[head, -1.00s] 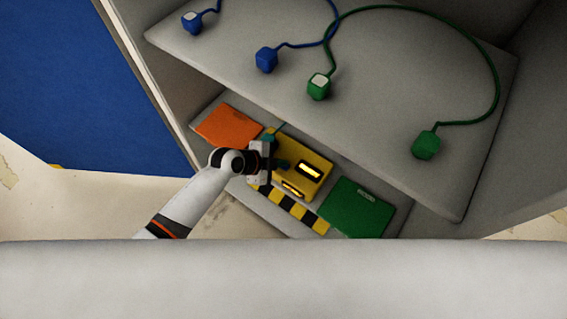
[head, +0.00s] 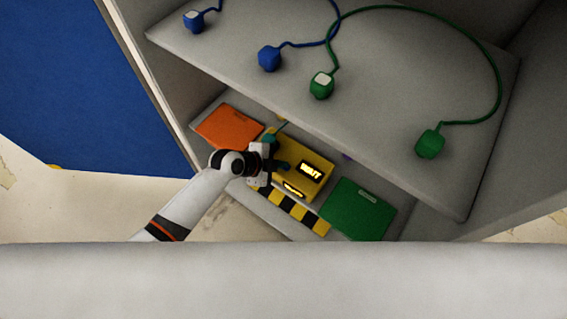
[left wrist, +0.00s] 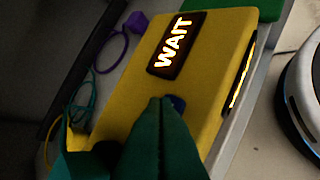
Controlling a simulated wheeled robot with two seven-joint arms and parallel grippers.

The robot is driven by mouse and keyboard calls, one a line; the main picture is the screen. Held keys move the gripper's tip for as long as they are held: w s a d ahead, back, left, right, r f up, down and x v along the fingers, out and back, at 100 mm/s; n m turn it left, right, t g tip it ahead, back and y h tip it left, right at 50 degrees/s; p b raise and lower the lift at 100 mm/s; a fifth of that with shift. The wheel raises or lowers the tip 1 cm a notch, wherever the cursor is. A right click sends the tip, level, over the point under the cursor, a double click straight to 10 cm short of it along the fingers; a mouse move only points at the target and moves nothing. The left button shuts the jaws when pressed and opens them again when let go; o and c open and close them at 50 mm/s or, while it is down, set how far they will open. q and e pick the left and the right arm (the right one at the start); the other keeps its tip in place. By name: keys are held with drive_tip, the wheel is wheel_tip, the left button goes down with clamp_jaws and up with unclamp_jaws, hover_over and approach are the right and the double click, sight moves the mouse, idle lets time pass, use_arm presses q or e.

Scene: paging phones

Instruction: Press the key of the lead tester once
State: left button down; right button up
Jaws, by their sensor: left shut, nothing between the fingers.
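The lead tester is a yellow box (head: 316,185) on the lower shelf, with a lit display (head: 311,171). In the left wrist view the display (left wrist: 175,44) reads "WAIT". A second lit strip (left wrist: 242,76) is on the tester's side. The dark blue key (left wrist: 180,103) shows partly behind the fingertips of my left gripper (left wrist: 164,104). My left gripper (head: 286,167) is shut and empty over the tester's top, its tips at the key. I cannot tell whether they touch it. My right gripper is not in view.
An orange panel (head: 228,128) lies left of the tester and a green one (head: 357,209) right of it. Above, an upper shelf (head: 400,100) overhangs, bearing blue and green leads with plugs. A black-and-yellow striped strip (head: 294,207) runs in front of the tester.

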use_arm(q)
drive_tip(key=shift+w+d+r+p, duration=0.1)
drive_tip(key=shift+d+r+p, duration=0.25)
drive_tip(key=shift+r+p, duration=0.35)
drive_tip(key=shift+f, duration=0.1)
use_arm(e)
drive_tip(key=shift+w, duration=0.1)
use_arm(q)
drive_tip(key=shift+r, duration=0.2)
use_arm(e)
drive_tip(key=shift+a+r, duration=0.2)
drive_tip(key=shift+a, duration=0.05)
